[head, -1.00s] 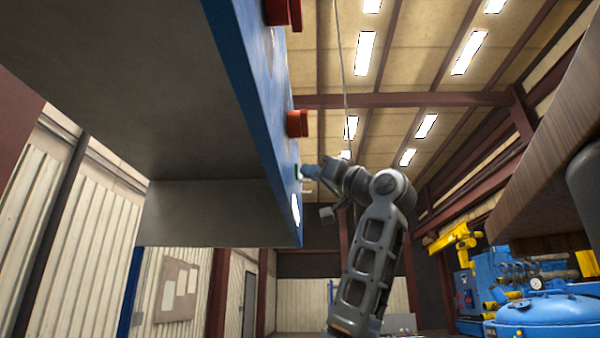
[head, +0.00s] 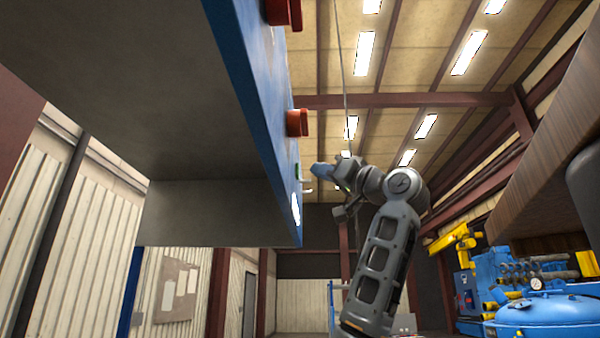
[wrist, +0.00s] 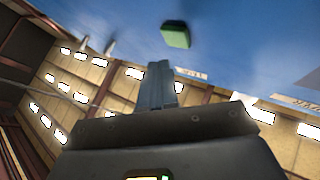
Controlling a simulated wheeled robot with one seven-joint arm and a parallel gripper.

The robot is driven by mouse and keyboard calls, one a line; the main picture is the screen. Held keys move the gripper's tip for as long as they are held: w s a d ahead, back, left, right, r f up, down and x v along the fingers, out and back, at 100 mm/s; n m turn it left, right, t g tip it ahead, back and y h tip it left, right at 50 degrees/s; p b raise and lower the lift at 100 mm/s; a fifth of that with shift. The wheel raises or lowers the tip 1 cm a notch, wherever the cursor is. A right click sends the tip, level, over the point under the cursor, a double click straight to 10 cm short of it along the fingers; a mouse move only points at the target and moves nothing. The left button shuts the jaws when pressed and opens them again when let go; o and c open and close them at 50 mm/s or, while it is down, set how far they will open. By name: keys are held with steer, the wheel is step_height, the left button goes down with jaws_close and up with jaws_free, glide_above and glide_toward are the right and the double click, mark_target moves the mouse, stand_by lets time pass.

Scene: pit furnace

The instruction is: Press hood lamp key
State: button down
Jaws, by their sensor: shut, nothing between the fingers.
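The blue hood front (head: 262,110) hangs overhead at left in the head view, seen from below and edge-on. A small green key (wrist: 175,35) stands out from this blue face near the top of the wrist view; it shows as a thin green sliver in the head view (head: 299,172). My gripper (head: 316,170) is shut and empty, its tips pointing at the hood face with a gap between. In the wrist view the closed fingers (wrist: 160,75) point up, just below and left of the green key, not covering it. Any label on the key is unreadable.
Red knobs (head: 297,123) stick out of the hood face above my gripper. A pale lever or hook (head: 306,184) and a bright white patch (head: 296,209) lie below the key. A blue tank (head: 548,322) stands at lower right.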

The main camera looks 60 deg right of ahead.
steer(key=shift+s+d, duration=0.3)
steer(key=shift+s, duration=0.4)
steer(key=shift+s+d, duration=0.25)
steer(key=shift+s, duration=0.4)
steer(key=shift+s+d, duration=0.3)
steer(key=shift+s, duration=0.4)
steer(key=c, duration=1.8)
jaws_free()
